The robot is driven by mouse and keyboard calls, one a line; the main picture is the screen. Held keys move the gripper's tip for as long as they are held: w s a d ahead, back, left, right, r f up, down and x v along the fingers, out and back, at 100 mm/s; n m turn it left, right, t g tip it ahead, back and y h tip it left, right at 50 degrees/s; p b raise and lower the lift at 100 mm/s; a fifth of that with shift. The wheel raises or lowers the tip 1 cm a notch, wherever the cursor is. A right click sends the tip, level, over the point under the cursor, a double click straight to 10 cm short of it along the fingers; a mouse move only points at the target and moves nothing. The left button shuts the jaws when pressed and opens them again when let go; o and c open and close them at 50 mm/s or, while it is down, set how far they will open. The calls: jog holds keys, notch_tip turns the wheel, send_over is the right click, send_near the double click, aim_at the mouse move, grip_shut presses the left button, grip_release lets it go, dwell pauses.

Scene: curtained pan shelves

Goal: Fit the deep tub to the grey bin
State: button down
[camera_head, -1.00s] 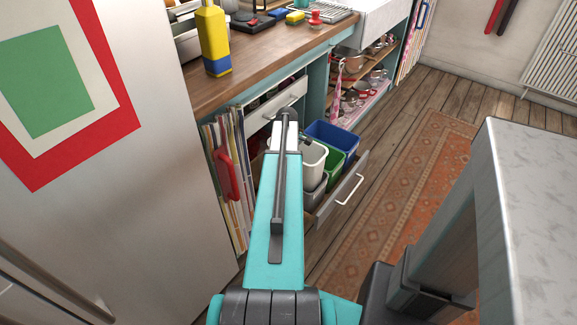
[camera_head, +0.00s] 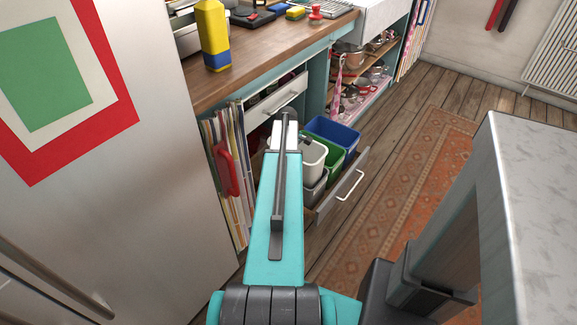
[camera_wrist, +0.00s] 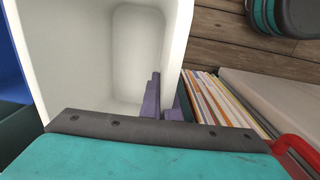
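The deep tub is a white, round-cornered tub (camera_head: 314,158), seen just beyond my arm's end in the head view. In the wrist view the white tub (camera_wrist: 128,60) fills the upper left, and its inside looks empty. My gripper (camera_wrist: 168,105) is shut on the tub's side wall, one finger inside and one outside. In the head view my gripper's fingers are largely hidden by the arm. The grey bin (camera_head: 315,190) shows just below the tub, in the pulled-out drawer. I cannot tell whether the tub's bottom is inside it.
A green bin (camera_head: 334,158) and a blue bin (camera_head: 333,132) stand beyond in the same drawer (camera_head: 343,190). Upright folders or trays (camera_head: 232,180) stand close on the left, with a red handle (camera_head: 226,168). A marble-topped table (camera_head: 535,190) is at right, above a rug (camera_head: 420,190).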

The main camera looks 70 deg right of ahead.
jog(key=c, duration=1.9)
grip_release()
jog(key=shift+c, duration=0.2)
jog(key=shift+r, duration=0.15)
notch_tip(320, 180, up, 14)
jog(key=shift+a+f, duration=0.25)
